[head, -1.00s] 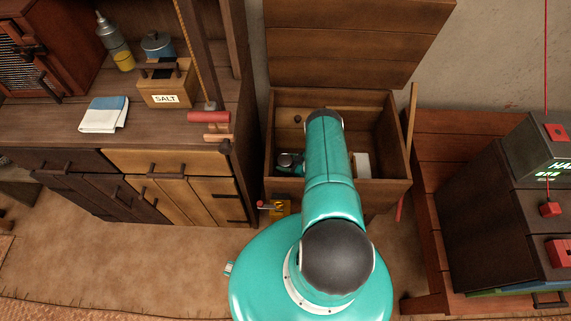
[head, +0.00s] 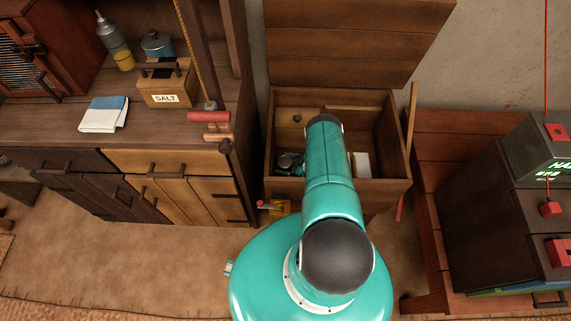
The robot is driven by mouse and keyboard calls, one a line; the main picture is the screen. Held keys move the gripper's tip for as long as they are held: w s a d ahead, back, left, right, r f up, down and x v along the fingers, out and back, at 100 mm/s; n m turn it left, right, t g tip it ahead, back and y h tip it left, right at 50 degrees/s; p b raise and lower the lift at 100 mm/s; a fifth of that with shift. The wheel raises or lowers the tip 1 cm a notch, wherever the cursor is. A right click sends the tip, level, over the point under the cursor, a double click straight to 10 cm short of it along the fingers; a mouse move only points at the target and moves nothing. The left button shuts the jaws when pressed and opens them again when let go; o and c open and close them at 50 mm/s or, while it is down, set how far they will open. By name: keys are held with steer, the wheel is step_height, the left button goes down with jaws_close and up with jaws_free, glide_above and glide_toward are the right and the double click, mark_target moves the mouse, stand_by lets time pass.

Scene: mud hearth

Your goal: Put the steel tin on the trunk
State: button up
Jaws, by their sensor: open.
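An open wooden chest (head: 338,190) stands ahead, its lid raised at the back. My teal arm reaches into it and covers much of its inside. Small dark, grey and teal parts (head: 289,163) show left of the arm inside the chest; they look like my wrist. I cannot make out my gripper's fingers, which seem hidden by the arm and chest. No steel tin can be made out. A white block (head: 362,165) shows right of the arm inside the chest. I cannot tell for sure whether this chest or the dark box (head: 480,215) at the right is the trunk.
A cabinet (head: 60,125) on the left holds a folded cloth (head: 104,115), a salt box (head: 167,88), a blue pot (head: 157,43) and a bottle (head: 116,42). A slatted reddish bench (head: 440,150) stands right of the chest.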

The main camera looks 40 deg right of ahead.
steer(key=v, duration=0.7)
steer(key=shift+s+r, duration=0.15)
steer(key=shift+s, duration=0.1)
steer(key=shift+w+d, duration=0.1)
